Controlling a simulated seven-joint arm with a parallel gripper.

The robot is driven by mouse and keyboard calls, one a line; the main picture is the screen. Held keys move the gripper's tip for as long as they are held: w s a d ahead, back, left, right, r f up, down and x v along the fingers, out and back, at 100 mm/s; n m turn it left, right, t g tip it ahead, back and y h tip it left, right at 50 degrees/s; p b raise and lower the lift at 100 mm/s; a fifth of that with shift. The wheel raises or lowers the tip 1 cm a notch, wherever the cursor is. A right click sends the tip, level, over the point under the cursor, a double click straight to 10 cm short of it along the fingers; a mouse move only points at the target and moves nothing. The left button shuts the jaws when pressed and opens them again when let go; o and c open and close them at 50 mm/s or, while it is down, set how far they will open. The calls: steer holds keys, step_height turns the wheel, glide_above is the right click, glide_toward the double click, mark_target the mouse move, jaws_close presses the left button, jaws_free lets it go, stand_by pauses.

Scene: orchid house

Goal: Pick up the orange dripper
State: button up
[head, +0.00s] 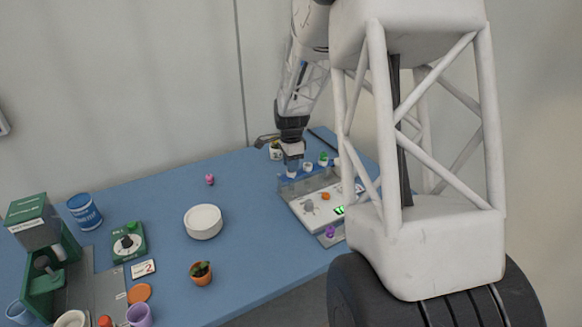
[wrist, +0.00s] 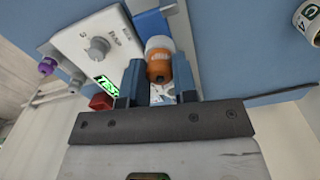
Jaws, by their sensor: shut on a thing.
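The orange dripper (wrist: 160,66) sits between the two blue fingers of my gripper (wrist: 160,82) in the wrist view. It has an orange body and a pale end. My gripper is shut on it. In the head view my gripper (head: 291,172) is low over the back end of a white device (head: 305,213), and the dripper cannot be made out there. I cannot tell whether the dripper is clear of the surface below it.
Green (head: 323,158) and purple (head: 330,231) drippers are near the device. A labelled pot (head: 275,153) stands behind my gripper.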

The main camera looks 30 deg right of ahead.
steer(key=shift+r, duration=0.1)
steer(key=shift+r, duration=0.8)
steer(key=shift+s+r, duration=0.1)
steer(key=shift+r, duration=0.85)
steer(key=s+a, duration=0.2)
steer(key=s, duration=0.5)
steer(key=s+a+r, duration=0.1)
steer(key=s+a, duration=0.2)
steer(key=s, duration=0.4)
steer(key=shift+s+a+r, duration=0.15)
steer(key=shift+s+a, duration=0.05)
steer(key=shift+s, duration=0.2)
